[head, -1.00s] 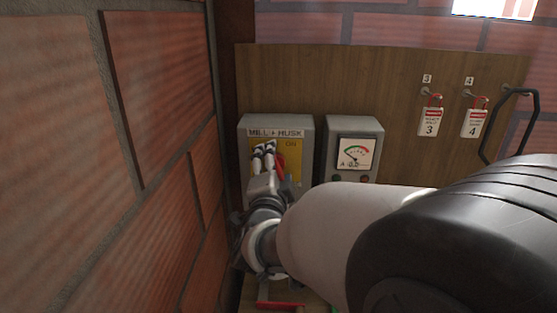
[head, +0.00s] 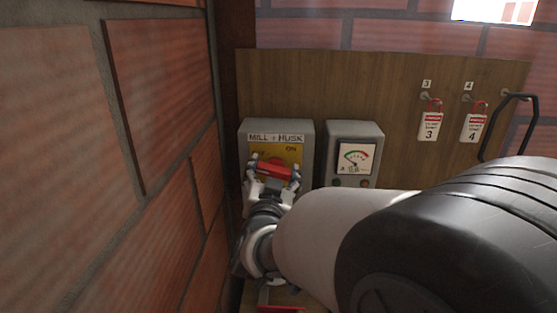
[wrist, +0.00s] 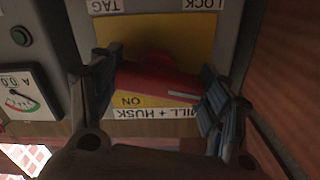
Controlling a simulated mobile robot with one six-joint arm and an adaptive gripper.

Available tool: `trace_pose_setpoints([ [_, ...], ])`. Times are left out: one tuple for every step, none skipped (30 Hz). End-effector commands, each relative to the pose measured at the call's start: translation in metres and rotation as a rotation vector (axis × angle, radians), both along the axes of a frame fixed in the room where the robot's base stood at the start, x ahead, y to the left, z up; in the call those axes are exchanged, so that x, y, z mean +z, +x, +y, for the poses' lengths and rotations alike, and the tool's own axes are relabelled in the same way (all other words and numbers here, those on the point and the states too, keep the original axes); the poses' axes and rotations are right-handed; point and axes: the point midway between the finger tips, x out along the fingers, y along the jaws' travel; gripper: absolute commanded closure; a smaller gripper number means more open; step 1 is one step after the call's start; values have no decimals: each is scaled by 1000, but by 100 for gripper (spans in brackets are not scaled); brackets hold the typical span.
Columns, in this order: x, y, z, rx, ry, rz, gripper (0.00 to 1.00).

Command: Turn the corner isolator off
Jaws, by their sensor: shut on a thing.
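The corner isolator is a grey box (head: 303,163) labelled "MILL + HUSK", with a yellow plate (head: 269,152) and a red rotary handle (head: 274,171). My gripper (head: 275,168) is shut on the handle, one finger at each end. The wrist view shows the box upside down, with the red handle (wrist: 152,84) between the two dark fingers of my gripper (wrist: 158,88). The handle's white pointer line is near the right finger there. "TAG" and "LOCK" labels show at the top of that view.
A brick wall (head: 160,100) stands close on the left. A meter box (head: 355,135) reading about 0.0 is just right of the isolator. Red padlocks with tags 3 (head: 430,125) and 4 (head: 474,127) hang on the wooden board (head: 330,80).

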Motion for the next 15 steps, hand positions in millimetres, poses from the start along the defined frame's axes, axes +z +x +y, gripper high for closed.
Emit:
trace_pose_setpoints([
  [1, 0, 0, 0, -34, 0, 54],
  [1, 0, 0, 0, -56, 1, 54],
  [1, 0, 0, 0, -84, 2, 54],
  [1, 0, 0, 0, -103, 3, 54],
  [1, 0, 0, 0, -121, 3, 54],
  [0, 0, 0, 0, -145, 4, 54],
  [0, 0, 0, 0, -160, 4, 54],
  [0, 0, 0, 0, -175, 5, 54],
  [0, 0, 0, 0, -192, 6, 54],
  [0, 0, 0, 0, -205, 6, 54],
  [0, 0, 0, 0, -216, 6, 54],
  [0, 0, 0, 0, -228, 7, 54],
  [0, 0, 0, 0, -237, 7, 54],
  [0, 0, 0, 0, -245, 7, 54],
  [0, 0, 0, 0, -253, 8, 54],
])
